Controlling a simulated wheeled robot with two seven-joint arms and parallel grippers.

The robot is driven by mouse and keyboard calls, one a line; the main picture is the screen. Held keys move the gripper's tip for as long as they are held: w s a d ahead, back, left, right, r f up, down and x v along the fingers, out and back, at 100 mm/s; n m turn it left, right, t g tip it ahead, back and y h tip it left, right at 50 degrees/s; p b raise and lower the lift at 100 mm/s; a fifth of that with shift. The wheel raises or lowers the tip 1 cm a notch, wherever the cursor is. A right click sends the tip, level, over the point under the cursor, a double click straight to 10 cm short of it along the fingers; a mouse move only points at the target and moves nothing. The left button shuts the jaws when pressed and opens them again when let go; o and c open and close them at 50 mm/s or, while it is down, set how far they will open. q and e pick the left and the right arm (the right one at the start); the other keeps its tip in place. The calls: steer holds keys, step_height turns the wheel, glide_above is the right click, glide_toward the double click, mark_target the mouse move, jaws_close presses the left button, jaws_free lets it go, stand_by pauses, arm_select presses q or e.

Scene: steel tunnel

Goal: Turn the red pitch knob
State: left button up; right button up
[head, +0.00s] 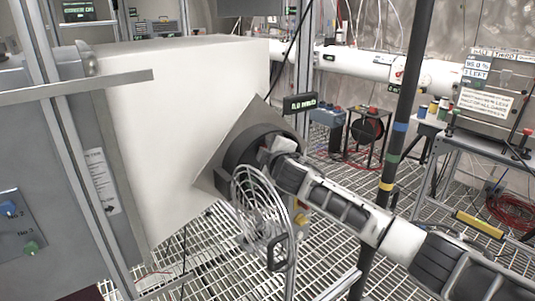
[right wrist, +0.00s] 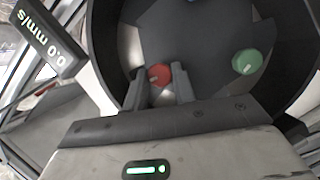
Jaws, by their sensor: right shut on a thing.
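The red pitch knob (right wrist: 159,74) shows in the right wrist view as a small red disc with a pale mark, between my two finger tips. My right gripper (right wrist: 161,82) is shut on it, one finger on each side. In the head view my right gripper (head: 272,148) reaches into a dark round housing (head: 247,146) on a tilted grey plate (head: 232,136). The knob is hidden there by the housing and my gripper. A green knob (right wrist: 247,62) sits to the right of the red one in the wrist view, clear of my fingers. My left gripper is not in view.
The dark rim of the housing closely surrounds my right gripper. A small display (right wrist: 47,36) reading 0.0 mm/s stands beside it. A wire guard (head: 262,205) hangs just below my right gripper. A dark pole (head: 405,110) with coloured bands stands behind my right arm.

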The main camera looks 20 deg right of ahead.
arm_select(q)
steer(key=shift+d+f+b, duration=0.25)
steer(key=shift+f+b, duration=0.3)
steer(key=shift+b, duration=0.65)
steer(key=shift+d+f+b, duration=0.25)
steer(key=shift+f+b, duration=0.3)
steer(key=shift+b, duration=0.65)
arm_select(e)
steer(key=shift+f+n+t+h, duration=0.2)
steer(key=shift+n+t, duration=0.35)
steer(key=shift+n, duration=0.8)
steer(key=shift+f+n+t+h, duration=0.1)
steer(key=shift+n+t+h, duration=0.35)
steer(key=shift+n, duration=0.9)
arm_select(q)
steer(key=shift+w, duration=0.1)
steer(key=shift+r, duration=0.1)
arm_select(e)
steer(key=shift+r, duration=0.1)
steer(key=o, duration=1)
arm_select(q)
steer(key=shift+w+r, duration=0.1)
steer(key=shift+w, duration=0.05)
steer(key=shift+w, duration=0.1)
